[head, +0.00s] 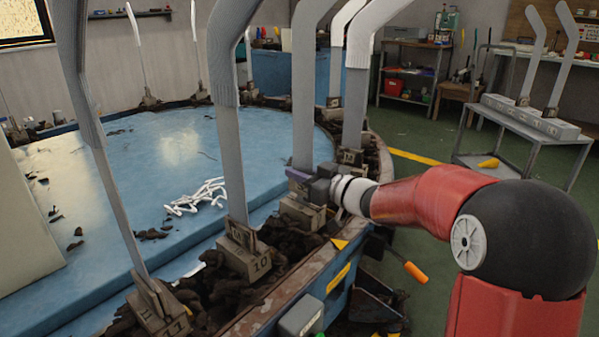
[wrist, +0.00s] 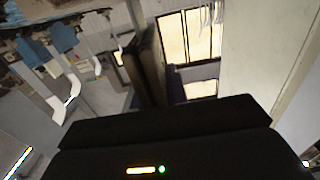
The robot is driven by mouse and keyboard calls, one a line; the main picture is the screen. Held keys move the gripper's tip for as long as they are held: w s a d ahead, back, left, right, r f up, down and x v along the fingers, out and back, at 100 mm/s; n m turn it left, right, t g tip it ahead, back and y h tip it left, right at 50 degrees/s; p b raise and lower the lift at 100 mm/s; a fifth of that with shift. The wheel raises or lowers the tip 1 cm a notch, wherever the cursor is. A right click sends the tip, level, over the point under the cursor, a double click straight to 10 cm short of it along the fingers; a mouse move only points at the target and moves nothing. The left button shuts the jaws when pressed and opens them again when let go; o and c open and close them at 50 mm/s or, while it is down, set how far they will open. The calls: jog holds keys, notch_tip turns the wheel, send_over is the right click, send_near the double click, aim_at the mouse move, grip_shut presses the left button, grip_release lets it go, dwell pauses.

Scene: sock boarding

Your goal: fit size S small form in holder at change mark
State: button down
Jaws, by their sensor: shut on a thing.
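My gripper (head: 308,184) is shut on the lower end of a bare grey form (head: 306,95), which stands nearly upright. A small purple piece shows at the jaws. Just below them is a block-like holder (head: 302,214) on the rim of the round blue table. The jaws hide the form's foot, so I cannot tell whether it is seated or above the holder. A yellow triangular mark (head: 340,244) lies on the rim beside this holder. In the wrist view the dark jaws (wrist: 148,65) show, but the form is not clear.
Forms stand in holder 10 (head: 247,259) and holder 11 (head: 162,308) to the left, with another form (head: 356,100) close behind on the right. Dark clumps lie around the holders. A grey cart (head: 525,135) with two forms stands right. White strips (head: 196,197) lie on the table.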

jog(key=shift+f+b, duration=0.6)
jog(key=shift+f, duration=0.45)
jog(key=c, duration=1.3)
grip_release()
jog(key=shift+f, duration=0.1)
jog(key=v, duration=0.7)
jog(key=shift+s+d, duration=0.25)
jog(key=shift+d, duration=0.1)
